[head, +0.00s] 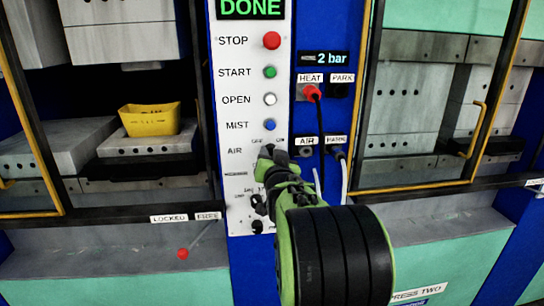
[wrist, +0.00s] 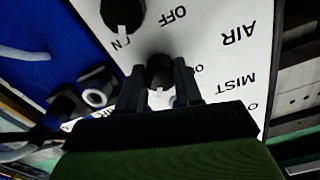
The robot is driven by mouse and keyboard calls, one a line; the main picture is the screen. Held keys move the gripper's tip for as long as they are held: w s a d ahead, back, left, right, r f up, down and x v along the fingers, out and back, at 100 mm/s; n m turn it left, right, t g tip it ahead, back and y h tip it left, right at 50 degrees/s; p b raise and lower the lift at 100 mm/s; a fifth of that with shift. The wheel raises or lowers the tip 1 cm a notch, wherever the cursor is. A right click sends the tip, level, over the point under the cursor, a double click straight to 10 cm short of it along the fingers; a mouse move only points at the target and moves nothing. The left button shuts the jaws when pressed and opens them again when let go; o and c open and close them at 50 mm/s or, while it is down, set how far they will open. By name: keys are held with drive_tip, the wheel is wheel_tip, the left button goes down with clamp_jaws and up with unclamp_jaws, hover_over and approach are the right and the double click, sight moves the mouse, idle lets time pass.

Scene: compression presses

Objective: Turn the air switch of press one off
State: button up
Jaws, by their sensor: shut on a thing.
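The air switch is a black knob (wrist: 160,68) in the AIR row of the white control panel (head: 229,105). In the wrist view the panel appears turned round, with the AIR label (wrist: 237,32) at upper right. My gripper (wrist: 160,80) has one finger on each side of the knob and is shut on it. A pale mark shows at the knob's near edge; its exact setting is hard to read.
Another black knob (wrist: 122,15) with OFF and ON labels is close by. Above the AIR row are the blue MIST button (head: 270,125) and other buttons. The display (head: 251,8) reads DONE. A red plug (head: 312,92) with a black cable and other hoses are at right.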

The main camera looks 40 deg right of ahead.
drive_tip(key=shift+b, duration=0.35)
drive_tip(key=n+b, duration=0.9)
drive_tip(key=n, duration=0.2)
drive_tip(key=shift+n, duration=0.4)
idle(0.3)
drive_tip(key=o, duration=1)
drive_tip(key=shift+o, duration=0.2)
drive_tip(key=shift+s, duration=0.1)
